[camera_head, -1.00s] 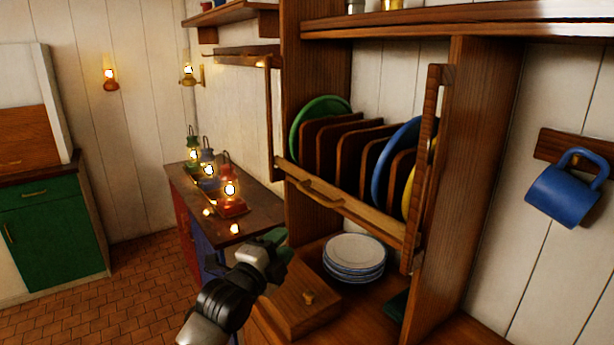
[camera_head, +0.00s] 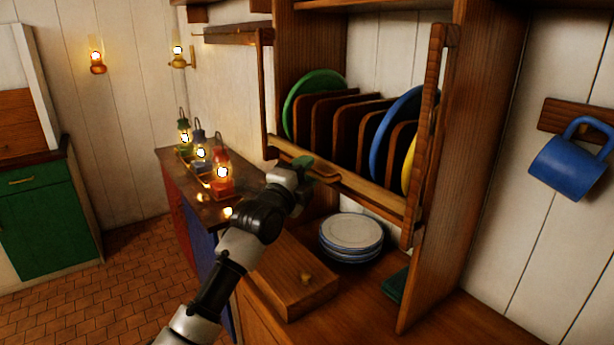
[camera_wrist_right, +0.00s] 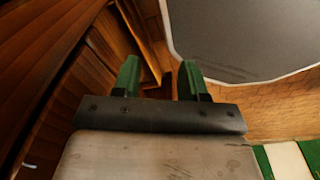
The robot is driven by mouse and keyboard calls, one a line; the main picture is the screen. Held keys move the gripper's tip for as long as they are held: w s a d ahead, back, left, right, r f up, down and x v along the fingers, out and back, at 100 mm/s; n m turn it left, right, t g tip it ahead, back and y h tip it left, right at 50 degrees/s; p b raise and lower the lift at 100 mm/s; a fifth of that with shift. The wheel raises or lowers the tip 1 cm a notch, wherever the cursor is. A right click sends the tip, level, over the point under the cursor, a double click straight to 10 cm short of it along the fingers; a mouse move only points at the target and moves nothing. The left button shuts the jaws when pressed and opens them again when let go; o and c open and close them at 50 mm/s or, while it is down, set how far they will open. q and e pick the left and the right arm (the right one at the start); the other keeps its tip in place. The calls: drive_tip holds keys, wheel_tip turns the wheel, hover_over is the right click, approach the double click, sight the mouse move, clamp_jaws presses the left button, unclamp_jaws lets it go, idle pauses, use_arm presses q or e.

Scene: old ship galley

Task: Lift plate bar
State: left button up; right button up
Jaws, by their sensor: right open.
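The plate bar (camera_head: 375,194) is a light wooden rail across the front of the plate rack, held between two upright side arms. It sits low in front of the green plate (camera_head: 303,88), the blue plate (camera_head: 385,145) and the yellow plate (camera_head: 408,172). My left gripper (camera_head: 318,168) is at the left half of the bar, where its handle is. Its green fingers overlap the handle, and I cannot tell if they grip it. My right gripper (camera_wrist_right: 158,80) shows in the right wrist view, open and empty, beside brown wood panelling.
Stacked white plates (camera_head: 350,232) stand on the counter under the rack, right of a wooden box (camera_head: 290,275) with a knob. Lit lanterns (camera_head: 221,178) stand on the cabinet at left. A blue mug (camera_head: 565,170) hangs at right.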

use_arm(q)
drive_tip(key=shift+w+d, duration=0.2)
drive_tip(key=shift+w, duration=0.1)
clamp_jaws()
drive_tip(key=shift+r, duration=0.1)
